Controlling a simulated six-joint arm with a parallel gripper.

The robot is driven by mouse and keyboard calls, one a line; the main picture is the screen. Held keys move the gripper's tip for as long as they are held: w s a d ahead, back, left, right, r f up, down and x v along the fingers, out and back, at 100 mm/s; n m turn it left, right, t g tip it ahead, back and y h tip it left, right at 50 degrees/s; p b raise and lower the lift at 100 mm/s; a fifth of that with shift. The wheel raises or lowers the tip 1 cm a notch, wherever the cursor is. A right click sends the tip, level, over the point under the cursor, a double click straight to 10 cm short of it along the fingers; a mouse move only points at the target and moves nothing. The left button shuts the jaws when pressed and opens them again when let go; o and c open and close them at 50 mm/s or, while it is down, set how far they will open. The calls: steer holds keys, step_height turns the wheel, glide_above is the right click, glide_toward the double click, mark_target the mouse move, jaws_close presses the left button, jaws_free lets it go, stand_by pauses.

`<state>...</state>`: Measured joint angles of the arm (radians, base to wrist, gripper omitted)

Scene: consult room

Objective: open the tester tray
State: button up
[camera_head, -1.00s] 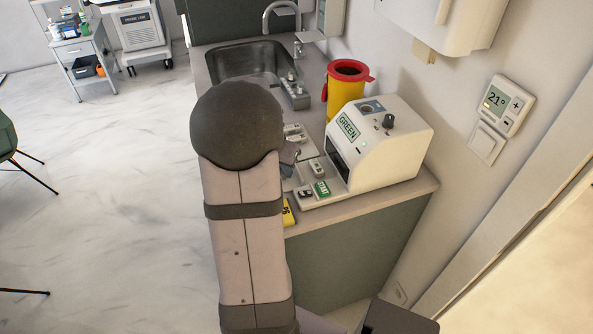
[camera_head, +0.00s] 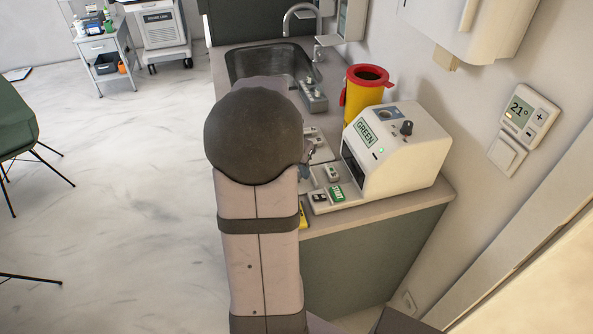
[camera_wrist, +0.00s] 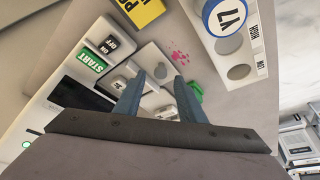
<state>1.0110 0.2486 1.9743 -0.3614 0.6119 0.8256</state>
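The tester (camera_head: 415,165) is a white box on the counter with a green-lit screen reading GREEN, a knob on top and a dark opening in its left face. Its base carries a green START button (camera_head: 337,193), which also shows in the wrist view (camera_wrist: 85,63), by the ON/OFF switch (camera_wrist: 108,45). The dark opening (camera_wrist: 86,93) lies left of my fingers in that view. My gripper (camera_wrist: 159,76) is open, its two blue-grey fingers apart above a pale flat piece (camera_wrist: 152,60) beside the tester's controls. I cannot tell whether that piece is the tray, or whether my fingers touch it.
A yellow sharps bin with a red lid (camera_head: 363,94) stands behind the tester, near the sink (camera_head: 268,62). A rack with a blue-capped round item (camera_wrist: 226,14), a yellow card (camera_wrist: 138,10) and a pink stain (camera_wrist: 178,56) are near my fingers.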

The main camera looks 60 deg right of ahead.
steer(key=v, duration=0.5)
steer(key=shift+b, duration=0.4)
steer(key=w+a+f+n+b, duration=0.1)
steer(key=w+a, duration=0.1)
steer(key=w, duration=0.1)
steer(key=w+a+f+n+t+b, duration=0.1)
steer(key=w+a+b, duration=0.1)
steer(key=w, duration=0.2)
steer(key=w+a+f+n+t+b, duration=0.1)
steer(key=w+a+n, duration=0.1)
steer(key=w+a, duration=0.1)
steer(key=shift+w+f+b, duration=0.15)
steer(key=shift+w+b, duration=0.25)
steer(key=shift+w, duration=0.3)
steer(key=w+a+f+n+t, duration=0.1)
steer(key=w+a+f+n, duration=0.2)
steer(key=a, duration=0.6)
steer(key=s+a+f+n+g+y+p, duration=0.1)
steer(key=s+a+n, duration=0.4)
steer(key=a, duration=0.6)
steer(key=s+a+f+n+g+y+p, duration=0.2)
steer(key=s+a+n, duration=0.4)
steer(key=a, duration=0.6)
steer(key=shift+s+f+y+p, duration=0.6)
steer(key=shift+y+p, duration=0.1)
steer(key=shift+p, duration=0.2)
